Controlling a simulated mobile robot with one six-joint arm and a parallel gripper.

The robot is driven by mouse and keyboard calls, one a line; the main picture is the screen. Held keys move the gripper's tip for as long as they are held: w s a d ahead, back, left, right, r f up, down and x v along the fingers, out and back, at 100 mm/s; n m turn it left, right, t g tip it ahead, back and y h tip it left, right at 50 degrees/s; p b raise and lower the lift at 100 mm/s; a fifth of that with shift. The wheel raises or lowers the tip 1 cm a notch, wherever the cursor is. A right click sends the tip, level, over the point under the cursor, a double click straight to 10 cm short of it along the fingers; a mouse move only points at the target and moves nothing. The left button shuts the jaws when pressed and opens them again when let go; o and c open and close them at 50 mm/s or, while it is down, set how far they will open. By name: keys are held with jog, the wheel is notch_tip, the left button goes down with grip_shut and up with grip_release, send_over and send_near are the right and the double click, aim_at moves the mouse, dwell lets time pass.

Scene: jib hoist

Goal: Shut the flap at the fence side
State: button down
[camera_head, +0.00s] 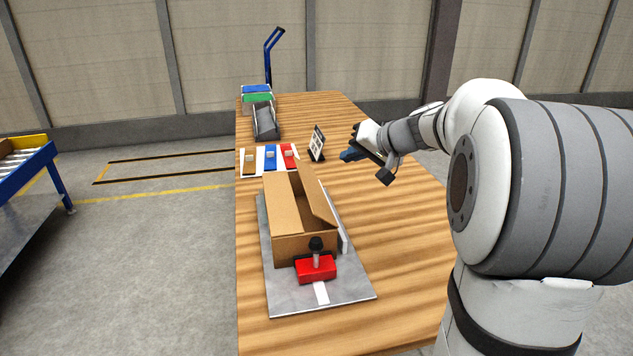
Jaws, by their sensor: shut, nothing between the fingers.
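An open cardboard box (303,246) sits on a grey metal plate (282,298) on the table. Its right-hand flap (317,198) stands up at a slant along the side by a pale fence strip (343,241). The left-hand flap (284,203) looks folded inward over the left part of the box. A dark gap between the two shows the inside. My gripper (348,156) is shut and empty, above the table behind and to the right of the box, apart from it. Most of the fence is hidden behind the box and flap.
A red block with a black knob (316,268) stands at the box's near end. Behind the box are a white board with coloured pieces (270,160), a small upright card (317,144) and bins (265,122). The table's right side is clear.

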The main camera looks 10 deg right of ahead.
send_near(305, 179)
jog(key=w, duration=0.3)
jog(key=shift+w+r, duration=0.15)
jog(key=shift+r, duration=0.05)
jog(key=a+f, duration=0.1)
jog(key=a+f+b, duration=0.1)
jog(key=shift+w+f, duration=0.25)
jog(key=shift+f, duration=0.1)
jog(key=shift+a+f, duration=0.35)
